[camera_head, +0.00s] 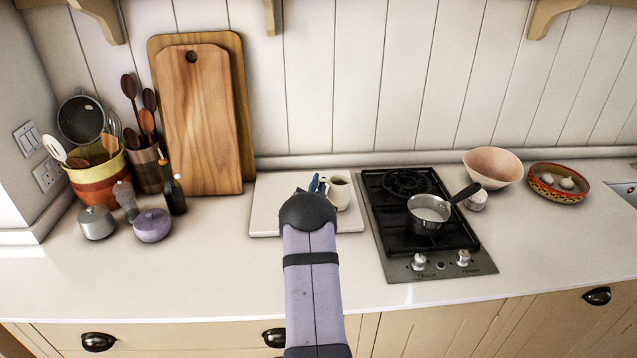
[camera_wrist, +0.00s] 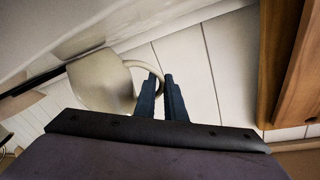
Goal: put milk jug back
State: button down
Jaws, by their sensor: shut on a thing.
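The milk jug (camera_head: 339,191) is a small cream-coloured jug at the white board (camera_head: 264,205) left of the hob. My gripper (camera_head: 317,184) is beside the jug on its left, with blue fingers partly hidden behind my wrist. In the wrist view the jug (camera_wrist: 104,84) is left of the fingers and its handle loops to them. My gripper (camera_wrist: 162,97) is shut on the handle there. The jug's base is hidden by my arm in the head view, so I cannot tell whether it touches the board.
A black hob (camera_head: 403,220) with a steel saucepan (camera_head: 426,213) stands just right of the board. Wooden cutting boards (camera_head: 196,120) lean on the wall behind left. A pink bowl (camera_head: 493,167) stands right of the hob. The counter front left (camera_head: 190,280) is clear.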

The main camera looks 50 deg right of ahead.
jog(key=c, duration=2.3)
grip_release()
jog(key=shift+f, duration=0.15)
jog(key=o, duration=0.5)
jog(key=shift+r, duration=0.2)
jog(key=shift+s+a+f, duration=0.1)
jog(key=shift+s+a, duration=0.15)
jog(key=shift+a, duration=0.15)
jog(key=b+v, duration=0.3)
jog(key=v, duration=0.8)
